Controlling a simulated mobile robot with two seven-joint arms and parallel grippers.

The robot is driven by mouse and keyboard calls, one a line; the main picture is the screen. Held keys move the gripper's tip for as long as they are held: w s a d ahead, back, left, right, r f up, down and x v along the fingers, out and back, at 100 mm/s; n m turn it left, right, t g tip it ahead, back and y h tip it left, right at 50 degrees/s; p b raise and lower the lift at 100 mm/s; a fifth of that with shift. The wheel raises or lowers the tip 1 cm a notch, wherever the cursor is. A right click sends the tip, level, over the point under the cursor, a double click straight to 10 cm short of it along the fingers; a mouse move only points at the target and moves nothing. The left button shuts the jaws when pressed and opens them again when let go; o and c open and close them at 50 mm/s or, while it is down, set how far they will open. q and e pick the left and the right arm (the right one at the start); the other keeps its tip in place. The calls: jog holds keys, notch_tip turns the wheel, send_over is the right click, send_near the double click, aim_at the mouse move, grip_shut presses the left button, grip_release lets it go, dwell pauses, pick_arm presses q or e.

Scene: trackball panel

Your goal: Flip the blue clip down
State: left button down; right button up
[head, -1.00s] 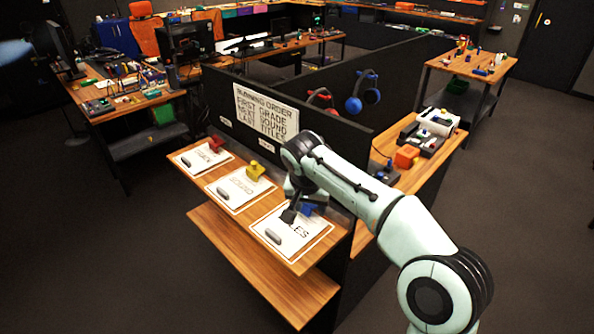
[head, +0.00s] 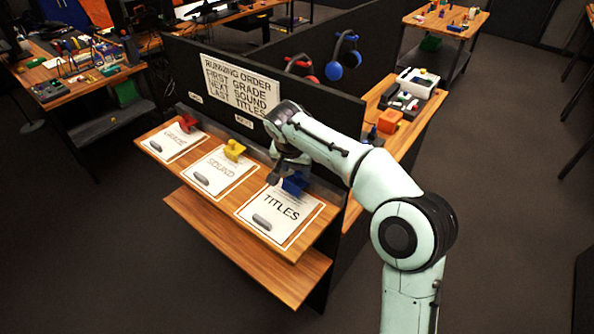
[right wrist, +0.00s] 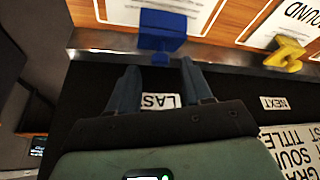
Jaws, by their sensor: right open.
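The blue clip (head: 296,185) stands at the back edge of the board with the TITLES sheet (head: 280,214). It also shows in the right wrist view (right wrist: 160,28), raised at the sheet's edge. My right gripper (head: 276,174) is just beside the clip in the head view, partly hidden by its own arm. In the right wrist view my right gripper (right wrist: 159,72) is open, its two fingers apart on either side below the clip. Nothing is between the fingers, and they look clear of the clip. My left gripper is out of view.
A yellow clip (head: 233,149) and a red clip (head: 187,123) stand at the other two sheets. A dark partition with a lettered sign (head: 240,88) rises behind the shelf. An orange block (head: 390,121) lies beyond the partition. Floor at the front left is free.

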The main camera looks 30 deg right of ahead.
aim_at(295, 179)
jog(key=shift+x, duration=1.35)
